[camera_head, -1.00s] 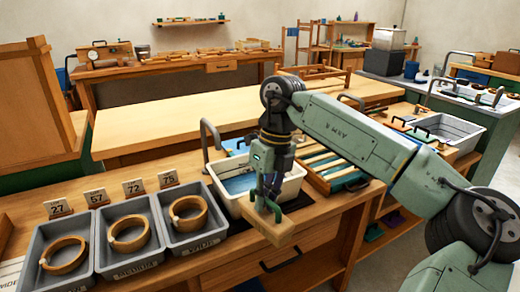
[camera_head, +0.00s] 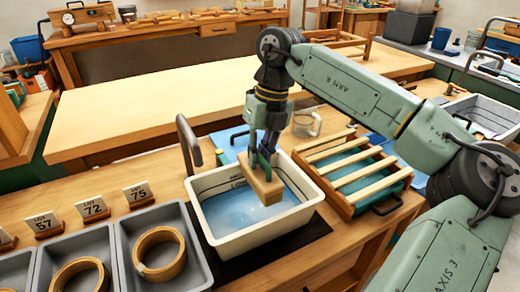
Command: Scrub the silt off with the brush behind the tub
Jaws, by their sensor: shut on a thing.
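A white tub (camera_head: 268,233) holding bluish water stands on the wooden bench. My gripper (camera_head: 262,160) points down over the tub and is shut on a tan block (camera_head: 266,190). The block hangs inside the tub's outline; I cannot tell whether its lower end touches the water. I cannot make out bristles or silt on it. A blue mat (camera_head: 228,140) shows behind the tub, partly hidden by my gripper. No brush can be made out there.
A slatted wooden rack (camera_head: 355,180) over a blue-green tray stands right of the tub. A dark curved tap (camera_head: 188,145) rises at its back left. A clear mug (camera_head: 307,124) stands behind. Grey trays with wooden rings (camera_head: 160,253) and lot cards (camera_head: 138,195) are at left.

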